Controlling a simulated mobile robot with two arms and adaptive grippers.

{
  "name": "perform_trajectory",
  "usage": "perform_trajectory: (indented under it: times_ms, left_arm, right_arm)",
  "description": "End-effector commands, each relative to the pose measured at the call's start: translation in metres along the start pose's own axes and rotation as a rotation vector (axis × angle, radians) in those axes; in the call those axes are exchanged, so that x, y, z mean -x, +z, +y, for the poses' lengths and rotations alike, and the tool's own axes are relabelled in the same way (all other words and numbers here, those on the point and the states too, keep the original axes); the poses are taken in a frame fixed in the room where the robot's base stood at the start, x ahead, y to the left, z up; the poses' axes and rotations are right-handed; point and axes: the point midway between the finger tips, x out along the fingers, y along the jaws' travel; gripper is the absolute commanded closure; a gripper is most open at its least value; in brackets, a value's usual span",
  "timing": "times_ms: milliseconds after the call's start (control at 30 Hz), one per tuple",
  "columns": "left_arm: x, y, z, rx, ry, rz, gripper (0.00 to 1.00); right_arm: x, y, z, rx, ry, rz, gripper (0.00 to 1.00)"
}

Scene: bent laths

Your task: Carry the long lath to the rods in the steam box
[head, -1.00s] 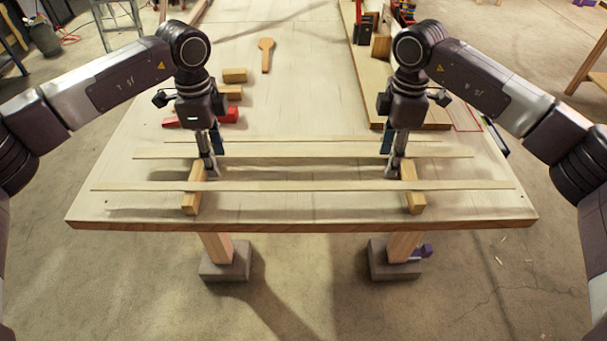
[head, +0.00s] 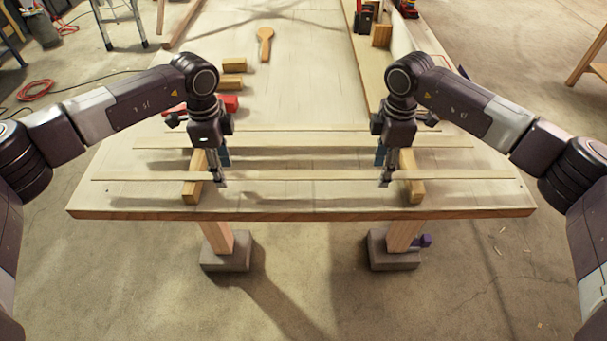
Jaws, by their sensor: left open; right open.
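Three pale laths lie left to right across two wooden bearers on the table. The long lath (head: 300,175) is the front one, nearest the table's front edge. A shorter lath (head: 300,141) lies behind it, and the shortest lath (head: 300,127) is at the back. My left gripper (head: 218,179) is open at the long lath, just right of the left bearer. My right gripper (head: 386,179) is open at the long lath, just left of the right bearer. I cannot tell whether the fingers straddle it. I cannot make out the steam box or its rods for certain.
The left bearer (head: 193,190) and right bearer (head: 415,190) stick out under the laths. Behind them are a red object (head: 229,103), wooden blocks (head: 233,65) and a wooden paddle (head: 265,45). A long wooden structure (head: 368,75) runs back on the right. The table's middle is clear.

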Motion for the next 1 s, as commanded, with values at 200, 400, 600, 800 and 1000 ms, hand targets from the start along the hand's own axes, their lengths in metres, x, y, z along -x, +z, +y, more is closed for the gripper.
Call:
perform_trajectory:
  times_ms: [200,400,600,800,1000]
  left_arm:
    - [-0.0004,0.0000,0.0001,0.000,0.000,0.000,0.59]
    - [-0.0003,0.0000,0.0001,0.000,0.000,0.000,0.79]
    - [-0.0003,0.0001,0.0001,0.000,0.000,0.000,1.00]
    - [-0.0002,0.0002,0.0001,0.000,0.000,0.000,1.00]
    - [0.0038,0.0001,0.0000,0.000,0.000,0.000,1.00]
  right_arm:
    - [-0.0003,-0.0002,0.0001,0.000,0.000,0.000,0.59]
    - [-0.0001,-0.0003,0.0002,0.000,0.001,0.000,0.79]
    - [0.0001,-0.0003,0.0002,0.000,0.001,0.000,1.00]
    - [0.0001,-0.0003,0.0002,0.001,0.001,0.001,1.00]
    - [0.0041,-0.0004,0.0004,0.001,0.001,0.001,1.00]
